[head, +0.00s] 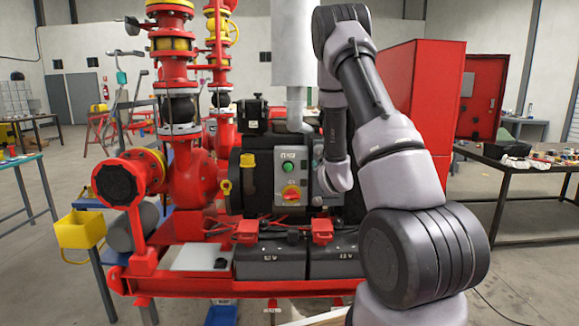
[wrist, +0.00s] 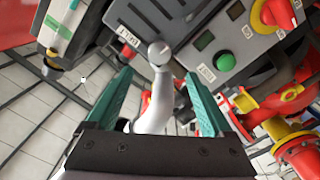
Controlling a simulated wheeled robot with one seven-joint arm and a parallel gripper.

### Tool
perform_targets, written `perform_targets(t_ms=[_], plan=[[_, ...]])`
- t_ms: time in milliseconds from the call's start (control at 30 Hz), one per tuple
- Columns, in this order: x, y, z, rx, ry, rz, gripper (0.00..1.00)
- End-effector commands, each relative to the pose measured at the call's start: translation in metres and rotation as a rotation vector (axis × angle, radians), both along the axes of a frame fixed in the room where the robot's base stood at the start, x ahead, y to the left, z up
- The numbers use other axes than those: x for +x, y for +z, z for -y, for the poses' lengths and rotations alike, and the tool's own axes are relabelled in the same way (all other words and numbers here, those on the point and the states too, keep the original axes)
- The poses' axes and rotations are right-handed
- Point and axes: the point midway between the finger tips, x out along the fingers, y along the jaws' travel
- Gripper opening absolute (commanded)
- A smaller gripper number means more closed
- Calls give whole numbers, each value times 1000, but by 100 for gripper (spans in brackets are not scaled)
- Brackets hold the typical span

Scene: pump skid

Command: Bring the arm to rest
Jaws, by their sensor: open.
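In the wrist view, my gripper (wrist: 157,80) is open, with its two teal fingers spread apart. A pale lever with a round knob (wrist: 159,52) stands between the fingers, at the edge of the grey control panel (wrist: 180,28). I see no finger closed on it, but cannot tell whether either touches it. In the head view, my arm (head: 380,130) rises at the right and bends over and down toward the panel (head: 292,170). The gripper itself is hidden there behind my arm.
The panel carries a green button (wrist: 224,61) and a red rotary switch (wrist: 278,14). Red pump pipework (head: 195,180) stands left, two black batteries (head: 270,262) lie below, and a red cabinet (head: 425,95) stands right. A cluttered table (head: 530,165) is further right.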

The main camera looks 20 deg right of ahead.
Motion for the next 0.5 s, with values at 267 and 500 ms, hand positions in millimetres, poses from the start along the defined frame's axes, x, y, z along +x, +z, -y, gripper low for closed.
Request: perform_targets(t_ms=[267, 500], plan=[[-4, 31, -2, 119, -26, -13, 86], [-37, 96, -26, 450, -60, -109, 86]])
